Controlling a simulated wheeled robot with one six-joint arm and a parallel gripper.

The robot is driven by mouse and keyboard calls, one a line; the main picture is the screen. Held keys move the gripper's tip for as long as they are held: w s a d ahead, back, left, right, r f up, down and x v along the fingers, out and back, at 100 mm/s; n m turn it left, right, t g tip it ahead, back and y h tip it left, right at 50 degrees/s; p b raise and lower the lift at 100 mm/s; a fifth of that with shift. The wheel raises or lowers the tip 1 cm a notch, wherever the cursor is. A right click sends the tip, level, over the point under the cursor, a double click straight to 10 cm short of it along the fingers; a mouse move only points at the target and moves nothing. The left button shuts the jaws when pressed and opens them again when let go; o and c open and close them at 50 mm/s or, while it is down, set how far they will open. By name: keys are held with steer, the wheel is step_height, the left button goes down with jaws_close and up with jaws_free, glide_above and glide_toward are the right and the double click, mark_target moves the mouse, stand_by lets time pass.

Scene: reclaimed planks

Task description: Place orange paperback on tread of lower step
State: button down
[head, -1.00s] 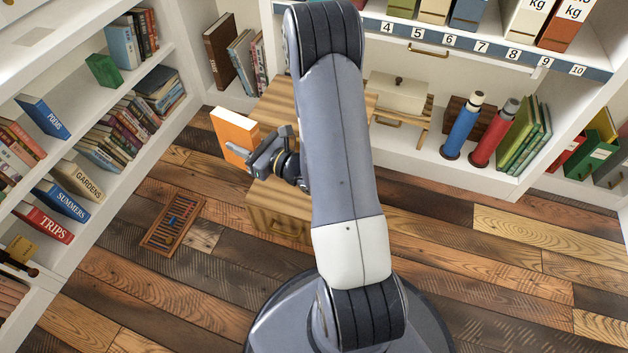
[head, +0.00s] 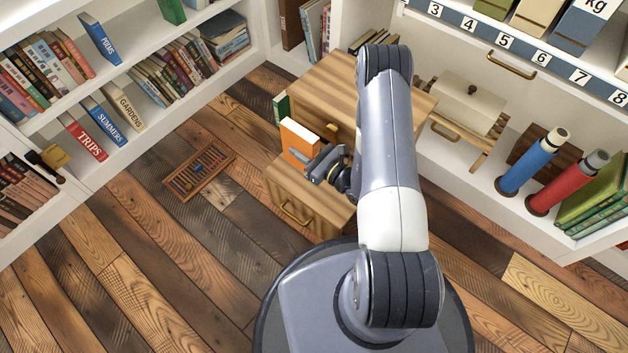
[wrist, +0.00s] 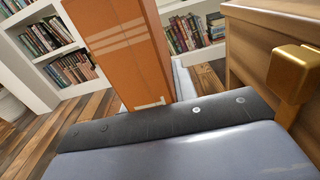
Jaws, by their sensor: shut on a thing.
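The orange paperback (head: 299,143) is held upright in my gripper (head: 318,163), just above or at the lower step (head: 290,187) of a wooden step unit; I cannot tell whether it touches the tread. In the wrist view the orange paperback (wrist: 122,50) stands up beyond the gripper's dark edge, with pale stripes across its cover. The lower step has a drawer front with a brass handle (head: 295,213). The upper step (head: 325,90) rises behind, with a brass knob. My arm hides part of the step unit.
A green book (head: 281,108) stands behind the paperback, beside the upper step. A brass knob (wrist: 292,75) is close on the right in the wrist view. An abacus-like frame (head: 199,169) lies on the floor at left. Bookshelves line the left and back; plank floor is open in front.

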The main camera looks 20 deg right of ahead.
step_height(320, 180, down, 10)
steer(key=b, duration=0.3)
steer(key=shift+b, duration=0.35)
steer(key=shift+f, duration=0.2)
steer(key=c, duration=1.1)
jaws_free()
steer(key=shift+r, duration=0.15)
steer(key=shift+s+r, duration=0.1)
steer(key=shift+r, duration=0.05)
steer(key=p+v, duration=0.2)
steer(key=v, duration=1)
steer(key=shift+p, duration=0.3)
